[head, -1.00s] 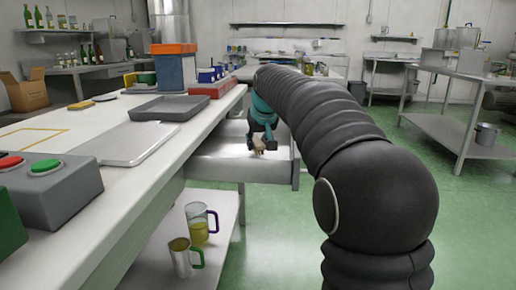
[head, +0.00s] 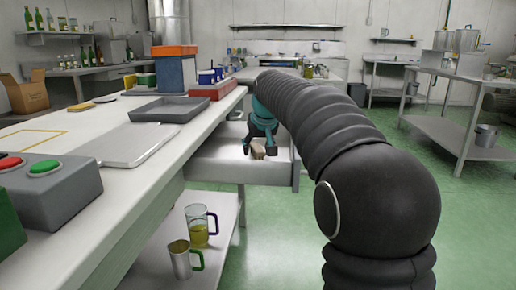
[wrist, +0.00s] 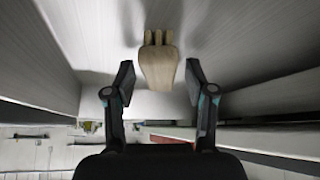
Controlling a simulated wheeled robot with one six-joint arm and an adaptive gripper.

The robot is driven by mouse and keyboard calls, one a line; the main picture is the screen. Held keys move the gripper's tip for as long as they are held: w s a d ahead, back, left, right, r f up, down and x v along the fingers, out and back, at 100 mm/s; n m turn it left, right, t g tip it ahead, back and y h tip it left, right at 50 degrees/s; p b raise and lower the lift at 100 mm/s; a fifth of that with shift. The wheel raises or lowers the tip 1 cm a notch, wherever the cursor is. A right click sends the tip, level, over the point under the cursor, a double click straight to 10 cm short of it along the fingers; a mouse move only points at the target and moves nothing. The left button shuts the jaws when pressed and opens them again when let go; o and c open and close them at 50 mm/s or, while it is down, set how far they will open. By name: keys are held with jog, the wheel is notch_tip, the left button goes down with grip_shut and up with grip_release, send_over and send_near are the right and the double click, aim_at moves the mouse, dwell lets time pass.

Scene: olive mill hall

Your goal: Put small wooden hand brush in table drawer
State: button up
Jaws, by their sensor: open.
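The small wooden hand brush (head: 258,149) is tan and lies inside the pulled-out table drawer (head: 225,171). In the wrist view the brush (wrist: 160,62) shows between and a little beyond my fingertips, with gaps on both sides. My gripper (head: 257,143) is open and points down into the drawer. In the wrist view my gripper (wrist: 160,80) has its fingers spread apart, not touching the brush. The pale drawer floor and walls (wrist: 250,45) surround the brush. My arm hides the drawer's far right part in the head view.
The white table (head: 60,255) holds a grey tray (head: 172,109), a flat metal sheet (head: 122,145) and a button box (head: 60,190). Two mugs (head: 196,228) stand on the lower shelf. The green floor (head: 470,240) to the right is clear.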

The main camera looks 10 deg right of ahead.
jog(key=p+v, duration=0.1)
jog(key=v, duration=1.1)
jog(key=shift+f, duration=0.1)
